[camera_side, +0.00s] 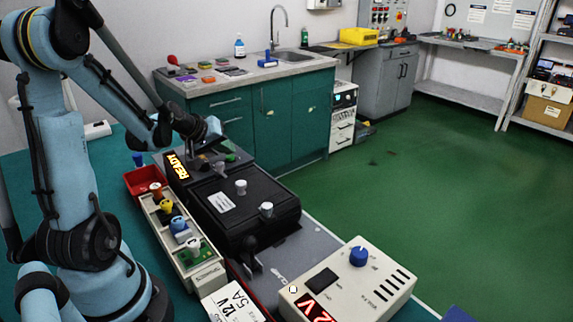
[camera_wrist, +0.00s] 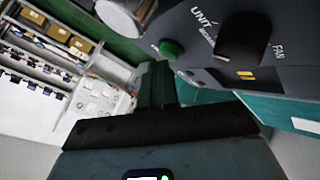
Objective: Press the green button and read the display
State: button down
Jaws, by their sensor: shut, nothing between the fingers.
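The green button (camera_wrist: 171,48) is a round green cap on the dark panel marked UNIT, in the upper middle of the wrist view. It also shows small in the side view (camera_side: 230,157). My gripper (camera_wrist: 157,68) is shut and empty, its dark fingertips just below the button in the wrist view. I cannot tell whether they touch it. In the side view my wrist is above the panel, and the fingertips are hard to make out. The display (camera_side: 177,167) reads READY in lit orange letters, left of my wrist.
A black knob (camera_wrist: 243,38) marked FAN is beside the button. A black box (camera_side: 245,215) with light knobs stands in front of the panel. A cream tray (camera_side: 208,278) of coloured parts and a red bin (camera_side: 140,184) are to the left. A cream power unit (camera_side: 345,285) is at the front.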

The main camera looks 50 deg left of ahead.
aim_at(227, 158)
jog(key=shift+f, duration=0.25)
dwell(0.4)
jog(key=shift+r, duration=0.85)
jog(key=shift+r, duration=0.1)
jog(key=shift+r, duration=2.4)
jog(key=s+d+m, duration=0.2)
jog(key=d+m, duration=0.1)
jog(key=d, duration=0.5)
jog(key=s+d+m+g+h, duration=0.1)
jog(key=d+m, duration=0.3)
jog(key=d, duration=0.5)
jog(key=s+d+m, duration=0.3)
jog(key=d+m, duration=0.1)
jog(key=d, duration=0.5)
jog(key=shift+s+d+f+g+h, duration=0.1)
jog(key=shift+s+f+g+h, duration=0.1)
jog(key=shift+f+g+h, duration=0.2)
dwell(1.0)
